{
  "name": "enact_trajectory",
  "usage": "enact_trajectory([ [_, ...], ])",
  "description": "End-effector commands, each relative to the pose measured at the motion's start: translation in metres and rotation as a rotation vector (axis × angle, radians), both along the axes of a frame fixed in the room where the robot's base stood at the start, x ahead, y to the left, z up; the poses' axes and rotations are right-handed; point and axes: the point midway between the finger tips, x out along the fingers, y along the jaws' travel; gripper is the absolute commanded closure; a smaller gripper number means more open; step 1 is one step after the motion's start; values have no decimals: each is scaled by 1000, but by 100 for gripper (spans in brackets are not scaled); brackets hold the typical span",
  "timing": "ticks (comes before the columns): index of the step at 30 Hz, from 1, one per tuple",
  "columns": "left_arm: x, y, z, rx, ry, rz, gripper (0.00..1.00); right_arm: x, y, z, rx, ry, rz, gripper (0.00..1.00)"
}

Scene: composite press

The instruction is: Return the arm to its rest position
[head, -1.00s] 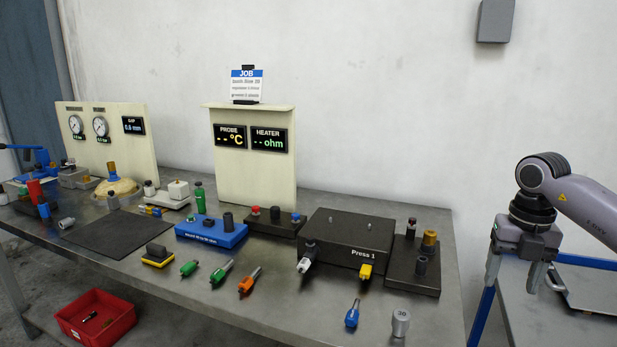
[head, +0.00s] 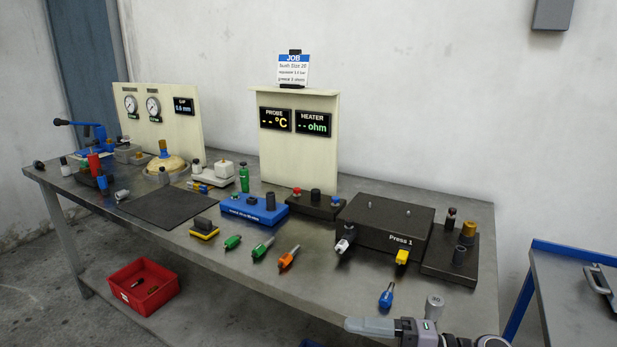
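My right gripper (head: 356,326) is at the bottom right edge of the head view, seen from the side and low in front of the table. Its pale finger points left, and the wrist behind it is cut off by the frame's lower edge. I cannot see the gap between its fingers or anything held. It appears in front of the grey cylinder marked 20 (head: 433,308) and the blue-handled tool (head: 386,297); I cannot tell the distance. My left gripper is not in view.
The metal table (head: 330,284) carries the black Press 1 block (head: 385,222), a blue block (head: 255,210), a black mat (head: 170,204) and several coloured-handled tools. A red bin (head: 143,285) sits below. A blue-framed cart (head: 570,285) stands at right.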

Motion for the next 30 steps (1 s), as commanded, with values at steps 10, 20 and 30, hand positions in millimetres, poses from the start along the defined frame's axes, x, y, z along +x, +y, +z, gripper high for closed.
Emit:
enact_trajectory([
  [10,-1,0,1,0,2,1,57,-4,-25,-33,464,384,-541,35],
  [20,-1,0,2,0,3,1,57,-73,-95,-155,582,964,-1123,35],
  [30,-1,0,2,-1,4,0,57,-156,-119,-221,528,1329,-1373,35],
])
